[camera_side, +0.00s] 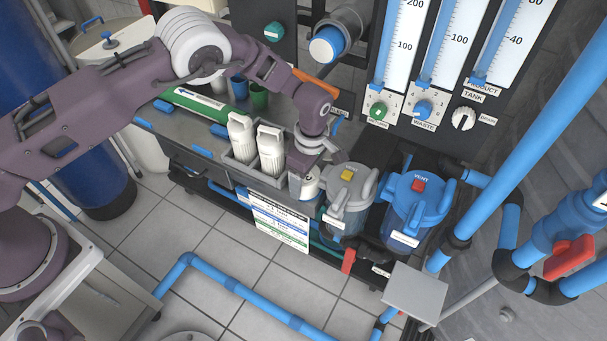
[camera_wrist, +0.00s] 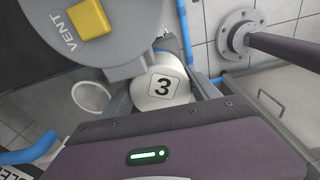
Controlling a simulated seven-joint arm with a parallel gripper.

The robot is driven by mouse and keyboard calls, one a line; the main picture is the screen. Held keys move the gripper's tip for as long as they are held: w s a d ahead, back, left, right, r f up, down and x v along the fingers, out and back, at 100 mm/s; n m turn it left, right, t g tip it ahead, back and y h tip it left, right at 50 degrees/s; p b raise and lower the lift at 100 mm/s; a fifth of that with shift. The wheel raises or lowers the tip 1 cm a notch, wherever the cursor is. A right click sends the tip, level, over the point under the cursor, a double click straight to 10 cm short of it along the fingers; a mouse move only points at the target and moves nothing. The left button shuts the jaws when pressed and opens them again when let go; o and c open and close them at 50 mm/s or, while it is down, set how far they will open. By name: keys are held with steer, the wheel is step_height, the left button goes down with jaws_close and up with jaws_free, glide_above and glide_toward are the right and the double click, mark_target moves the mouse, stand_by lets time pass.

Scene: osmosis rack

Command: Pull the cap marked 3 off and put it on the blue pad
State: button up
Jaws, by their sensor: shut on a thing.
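The white cap marked 3 (camera_wrist: 160,88) sits between the two fingers of my gripper (camera_wrist: 163,92) in the wrist view, its black-framed number facing the camera. In the side view my gripper (camera_side: 305,172) points down at the right end of the white-bottle rack, shut on the white cap (camera_side: 310,187). Whether the cap is still seated on something below is hidden. Several small flat blue pieces lie along the grey bench, one (camera_side: 219,130) near the green-and-white box and one (camera_side: 203,152) at the front edge; I cannot tell which is the blue pad.
Two white bottles (camera_side: 241,138) stand in a grey rack left of my gripper. A grey-lidded vessel with a yellow vent button (camera_side: 347,175) is close on the right and also shows in the wrist view (camera_wrist: 90,18). A blue-lidded vessel (camera_side: 416,197) stands beyond it.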

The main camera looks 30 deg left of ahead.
steer(key=shift+f, duration=0.1)
steer(key=o, duration=2)
steer(key=shift+o, duration=0.2)
steer(key=shift+c, duration=1)
steer(key=shift+r, duration=4)
steer(key=shift+r, duration=0.1)
